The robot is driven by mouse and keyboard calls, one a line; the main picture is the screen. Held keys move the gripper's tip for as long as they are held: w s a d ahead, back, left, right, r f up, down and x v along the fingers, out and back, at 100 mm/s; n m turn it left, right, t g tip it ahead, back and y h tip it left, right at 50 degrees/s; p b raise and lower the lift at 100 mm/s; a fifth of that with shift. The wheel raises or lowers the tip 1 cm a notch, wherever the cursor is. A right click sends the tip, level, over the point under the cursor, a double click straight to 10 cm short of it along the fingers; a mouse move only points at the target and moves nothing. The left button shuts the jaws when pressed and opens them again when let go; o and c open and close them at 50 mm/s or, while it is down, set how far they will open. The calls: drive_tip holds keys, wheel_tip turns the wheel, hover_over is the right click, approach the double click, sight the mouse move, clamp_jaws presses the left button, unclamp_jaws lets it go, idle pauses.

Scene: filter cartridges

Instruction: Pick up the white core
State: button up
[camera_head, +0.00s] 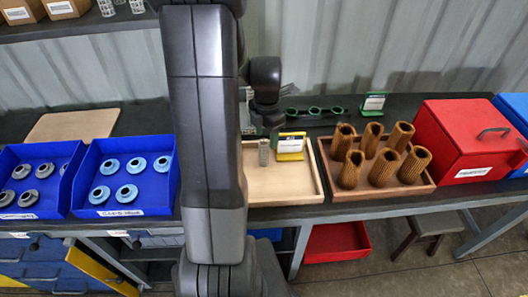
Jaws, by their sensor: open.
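A pale grey-white perforated core (264,152) stands upright in the light wooden tray (257,192), just left of a yellow card holder. My gripper (268,122) is small and dark in this view, partly hidden by my arm link. It is open, and I see nothing between its fingers. It appears above the core in the picture; the exact gap cannot be told. More whitish perforated cores (106,8) stand on the upper shelf at the top left.
A brown tray with several pleated brown filters (386,168) stands right of the wooden tray, then a red box (465,145). Blue bins (126,207) with ring-shaped caps are on the left. A green rack (313,111) and green card holder (373,102) stand behind.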

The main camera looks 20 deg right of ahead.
sight(264, 151)
drive_tip(key=shift+f, duration=0.4)
drive_tip(key=shift+s+a+f, duration=0.25)
drive_tip(key=shift+f, duration=0.25)
drive_tip(key=shift+s+a+f+p, duration=0.1)
drive_tip(key=shift+a+f+p, duration=0.1)
drive_tip(key=shift+f, duration=0.95)
drive_tip(key=shift+a+f+p, duration=0.1)
drive_tip(key=shift+f+p, duration=0.1)
drive_tip(key=shift+f, duration=0.9)
drive_tip(key=shift+c, duration=0.4)
drive_tip(key=c, duration=0.9)
